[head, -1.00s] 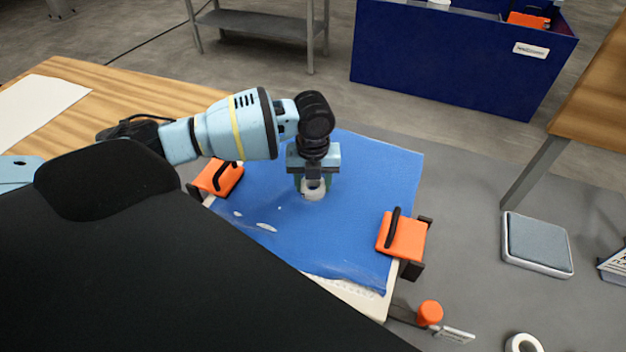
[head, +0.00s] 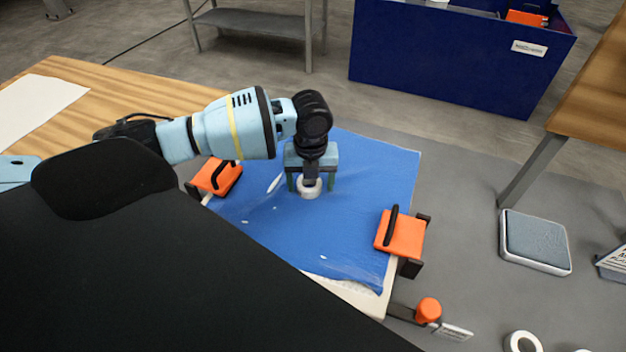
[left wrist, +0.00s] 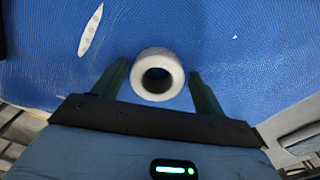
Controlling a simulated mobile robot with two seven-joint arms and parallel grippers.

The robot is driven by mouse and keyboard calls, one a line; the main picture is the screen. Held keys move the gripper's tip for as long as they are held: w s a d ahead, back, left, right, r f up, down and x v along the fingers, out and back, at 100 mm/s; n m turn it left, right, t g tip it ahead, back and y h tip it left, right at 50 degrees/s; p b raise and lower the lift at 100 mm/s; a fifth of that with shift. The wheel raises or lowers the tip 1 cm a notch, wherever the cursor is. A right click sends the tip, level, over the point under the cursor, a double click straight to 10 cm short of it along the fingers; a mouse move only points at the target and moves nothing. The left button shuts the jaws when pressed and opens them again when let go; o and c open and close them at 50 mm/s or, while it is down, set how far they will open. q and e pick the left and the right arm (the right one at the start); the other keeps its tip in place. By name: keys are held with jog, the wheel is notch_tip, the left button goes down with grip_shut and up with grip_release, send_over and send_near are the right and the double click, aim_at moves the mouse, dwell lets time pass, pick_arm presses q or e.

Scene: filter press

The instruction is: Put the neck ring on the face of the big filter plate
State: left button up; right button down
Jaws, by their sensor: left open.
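The white neck ring (head: 309,190) rests on the blue cloth (head: 350,180) that covers the big filter plate, whose pale edge (head: 352,297) shows at the front. My left gripper (head: 311,184) points down over the cloth, open, with one finger on each side of the ring. In the left wrist view the ring (left wrist: 157,55) sits between the open fingers (left wrist: 160,84), with a gap on both sides, its dark hole facing the camera. My right gripper is not in view.
Orange clamps grip the plate at its left (head: 215,176) and right (head: 400,233). White patches (head: 275,183) show on the cloth. At lower right are an orange knob (head: 428,310) and another white ring (head: 524,341). A grey-topped pad (head: 535,241) lies further right.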

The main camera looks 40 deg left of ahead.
pick_arm(q)
notch_tip(320, 180, up, 12)
jog(key=shift+w+r+p, duration=0.15)
jog(key=shift+r+p, duration=0.1)
jog(key=shift+p, duration=0.15)
dwell(0.3)
